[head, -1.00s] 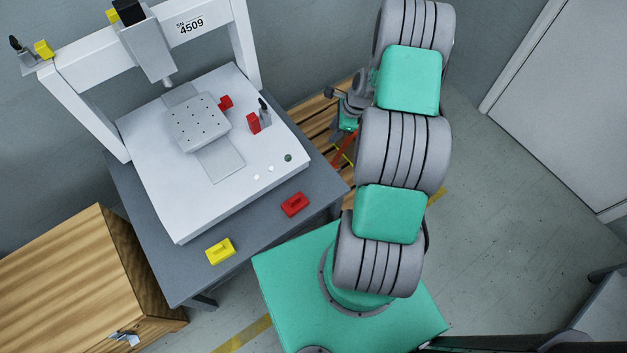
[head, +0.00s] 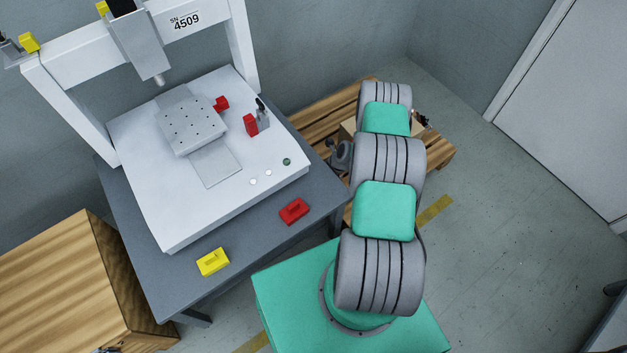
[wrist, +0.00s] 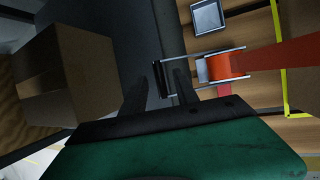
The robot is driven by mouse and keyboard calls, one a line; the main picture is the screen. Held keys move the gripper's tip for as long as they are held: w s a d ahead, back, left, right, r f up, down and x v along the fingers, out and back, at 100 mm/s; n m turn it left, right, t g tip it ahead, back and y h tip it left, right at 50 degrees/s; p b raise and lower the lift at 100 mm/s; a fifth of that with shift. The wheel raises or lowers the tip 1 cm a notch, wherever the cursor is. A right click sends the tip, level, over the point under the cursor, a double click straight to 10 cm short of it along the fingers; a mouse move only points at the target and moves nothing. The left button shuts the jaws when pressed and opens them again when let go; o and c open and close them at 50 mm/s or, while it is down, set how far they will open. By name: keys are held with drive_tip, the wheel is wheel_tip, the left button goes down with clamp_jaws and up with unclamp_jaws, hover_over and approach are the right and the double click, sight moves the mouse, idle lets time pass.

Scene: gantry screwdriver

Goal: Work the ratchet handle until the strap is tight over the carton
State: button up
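In the wrist view the ratchet (wrist: 203,70) has a silver frame and a dark handle bar (wrist: 161,79). An orange-red strap (wrist: 285,62) runs from its spool to the right edge. My gripper (wrist: 162,72) is open, its two dark fingers apart, one on each side of the handle bar; I cannot tell whether they touch it. A brown carton-like box (wrist: 55,80) shows at the left of the wrist view. In the head view my arm hides the gripper and ratchet; only a bit of a tan carton (head: 350,128) shows beside the arm.
A slatted wooden pallet (head: 315,112) lies on the floor behind my arm. A grey table (head: 150,262) with a white gantry machine (head: 145,165) stands to the left. A yellow block (head: 213,262) and red block (head: 294,211) lie on the table. Floor at right is clear.

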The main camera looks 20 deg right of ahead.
drive_tip(key=shift+w+a+f, duration=0.25)
drive_tip(key=shift+w+f, duration=0.05)
drive_tip(key=shift+f, duration=0.25)
drive_tip(key=shift+c, duration=0.3)
clamp_jaws()
idle(0.8)
